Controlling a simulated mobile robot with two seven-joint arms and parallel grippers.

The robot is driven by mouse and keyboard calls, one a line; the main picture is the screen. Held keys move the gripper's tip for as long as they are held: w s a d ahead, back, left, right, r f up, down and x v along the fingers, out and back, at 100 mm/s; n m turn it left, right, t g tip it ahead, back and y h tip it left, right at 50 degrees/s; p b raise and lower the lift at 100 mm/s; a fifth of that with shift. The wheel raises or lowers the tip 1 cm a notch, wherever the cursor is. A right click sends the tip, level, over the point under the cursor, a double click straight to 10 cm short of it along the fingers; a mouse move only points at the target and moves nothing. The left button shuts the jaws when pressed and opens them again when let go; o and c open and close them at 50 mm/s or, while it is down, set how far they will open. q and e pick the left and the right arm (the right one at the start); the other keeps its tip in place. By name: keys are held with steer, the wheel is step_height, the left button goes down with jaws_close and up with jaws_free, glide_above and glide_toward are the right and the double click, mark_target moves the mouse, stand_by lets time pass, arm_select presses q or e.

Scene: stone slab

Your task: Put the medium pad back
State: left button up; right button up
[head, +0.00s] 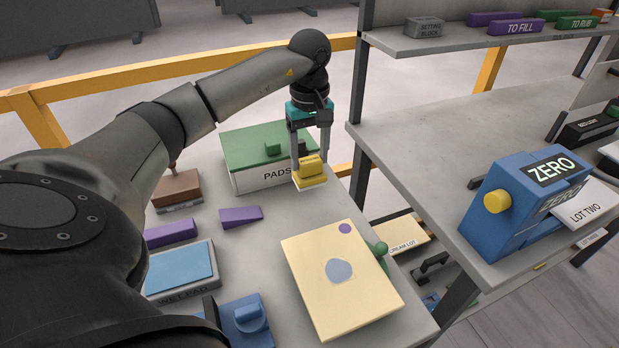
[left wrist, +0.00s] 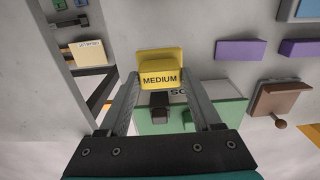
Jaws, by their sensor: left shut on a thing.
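The medium pad (head: 311,180) is a yellow block, labelled MEDIUM where it shows in the left wrist view (left wrist: 160,66). My left gripper (head: 309,157) is shut on it and holds it at the right front side of the PADS box. The PADS box (head: 262,180) has a green top and a pale labelled front; its green top also shows below the pad in the left wrist view (left wrist: 232,111). A green block (head: 273,149) and a dark block (left wrist: 159,102) are on the box. The gap under the pad cannot be judged. My right gripper is not in view.
A cream slab (head: 308,279) lies at the front right of the stone table. A brown block (head: 178,189), purple wedges (head: 241,215) and a blue wet pad tray (head: 181,270) stand at the left. A blue ZERO device (head: 505,205) is on the right bench.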

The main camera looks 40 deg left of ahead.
mark_target(310, 176)
arm_select(q)
steer(key=shift+f+b, duration=0.3)
steer(key=shift+f, duration=2.9)
steer(key=shift+f, duration=0.2)
steer(key=o, duration=1.4)
steer(key=shift+o, duration=0.2)
steer(key=shift+r, duration=0.15)
steer(key=shift+r, duration=0.35)
step_height(310, 176, up, 12)
steer(key=shift+f+p, duration=0.25)
steer(key=shift+p, duration=0.55)
